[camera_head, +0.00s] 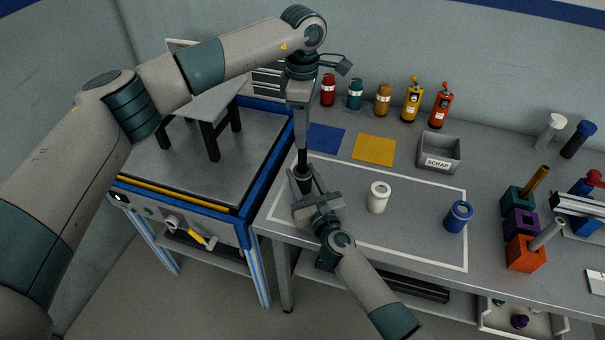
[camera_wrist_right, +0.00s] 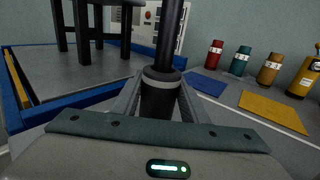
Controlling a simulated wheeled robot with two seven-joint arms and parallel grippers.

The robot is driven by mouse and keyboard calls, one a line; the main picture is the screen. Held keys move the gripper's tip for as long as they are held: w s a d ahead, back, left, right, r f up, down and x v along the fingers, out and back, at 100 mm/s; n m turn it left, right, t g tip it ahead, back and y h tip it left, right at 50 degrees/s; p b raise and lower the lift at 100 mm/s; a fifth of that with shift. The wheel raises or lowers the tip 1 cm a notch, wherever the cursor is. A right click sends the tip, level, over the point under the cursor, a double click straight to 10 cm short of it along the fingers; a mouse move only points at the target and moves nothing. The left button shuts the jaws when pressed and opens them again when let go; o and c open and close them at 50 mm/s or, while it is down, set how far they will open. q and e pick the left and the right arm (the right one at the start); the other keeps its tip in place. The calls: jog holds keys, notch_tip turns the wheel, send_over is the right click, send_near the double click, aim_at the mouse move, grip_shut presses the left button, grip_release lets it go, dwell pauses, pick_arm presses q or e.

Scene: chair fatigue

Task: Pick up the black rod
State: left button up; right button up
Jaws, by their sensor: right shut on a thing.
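The black rod (camera_wrist_right: 172,35) stands upright out of a black cup (camera_wrist_right: 160,97) with a grey ring, large in the right wrist view. In the head view the cup (camera_head: 304,178) is at the left end of the bench, and only a short dark stretch of rod shows above it. My right gripper (camera_head: 304,182) is shut on the black cup, with one finger on each side. My left gripper (camera_head: 302,142) points down directly above the cup, in line with the rod. Its fingers are seen edge-on, so I cannot tell whether they grip the rod. It hides the rod's upper part.
A grey scrap bin (camera_head: 438,152), coloured mats and several bottles are behind. Coloured blocks (camera_head: 525,252) with rods stand at right. A blue-framed test table (camera_head: 190,180) adjoins at left.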

aim_at(302, 160)
pick_arm(q)
jog(key=shift+w+d+r+n, duration=0.1)
jog(key=shift+w+r+n, duration=0.2)
jog(key=shift+r+n, duration=0.35)
jog(key=shift+f, duration=3.4)
jog(key=shift+s+f, duration=0.2)
jog(key=shift+f, duration=1.15)
jog(key=shift+s+f, duration=0.15)
jog(key=shift+f, duration=1.15)
jog(key=shift+c, duration=0.6)
